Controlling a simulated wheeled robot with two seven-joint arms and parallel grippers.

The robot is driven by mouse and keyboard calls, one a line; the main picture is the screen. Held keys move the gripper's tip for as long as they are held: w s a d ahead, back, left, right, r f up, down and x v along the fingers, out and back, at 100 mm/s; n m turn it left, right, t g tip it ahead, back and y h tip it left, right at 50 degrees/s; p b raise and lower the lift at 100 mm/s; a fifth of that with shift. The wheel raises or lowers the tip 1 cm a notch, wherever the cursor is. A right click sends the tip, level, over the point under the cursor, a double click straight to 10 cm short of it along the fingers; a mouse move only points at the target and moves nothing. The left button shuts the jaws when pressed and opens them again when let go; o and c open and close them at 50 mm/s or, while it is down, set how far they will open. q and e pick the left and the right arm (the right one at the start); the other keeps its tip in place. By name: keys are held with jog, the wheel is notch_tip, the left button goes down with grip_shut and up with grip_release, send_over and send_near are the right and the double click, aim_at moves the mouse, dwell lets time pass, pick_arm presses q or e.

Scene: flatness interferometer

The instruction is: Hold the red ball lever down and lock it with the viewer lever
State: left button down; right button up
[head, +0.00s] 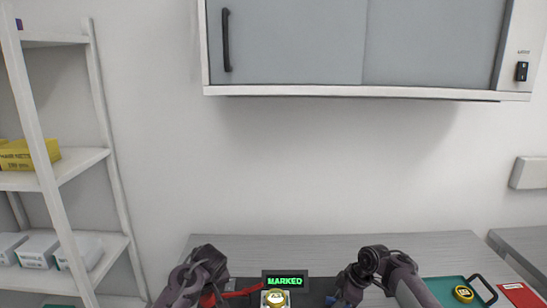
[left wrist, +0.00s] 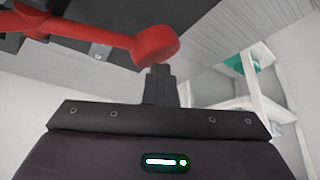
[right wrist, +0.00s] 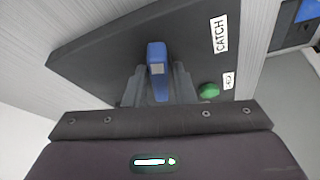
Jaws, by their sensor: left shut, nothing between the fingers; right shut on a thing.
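The red ball lever shows in the left wrist view, with its round ball (left wrist: 156,47) at the end of a red arm. It also shows low in the head view (head: 243,292). My left gripper (left wrist: 160,70) is shut and empty, its fingertips right at the ball's edge; I cannot tell if they touch it. A blue lever (right wrist: 157,70) stands on the dark instrument (right wrist: 95,55) beside a label reading CATCH. My right gripper (right wrist: 157,80) is shut on this blue lever, one finger on each side. Both fingertips are hard to see in the head view.
A display (head: 285,282) reads MARKED in green above a round gold part (head: 275,298). A green button (right wrist: 209,90) sits near the CATCH label. A green tray (head: 450,288) with a yellow round item lies at right, next to a red card (head: 520,295). Shelves (head: 60,165) stand at left.

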jog(key=shift+a, duration=0.2)
jog(key=o, duration=0.5)
jog(key=shift+d, duration=0.1)
jog(key=shift+r, duration=2.8)
jog(key=shift+d, duration=0.1)
grip_shut()
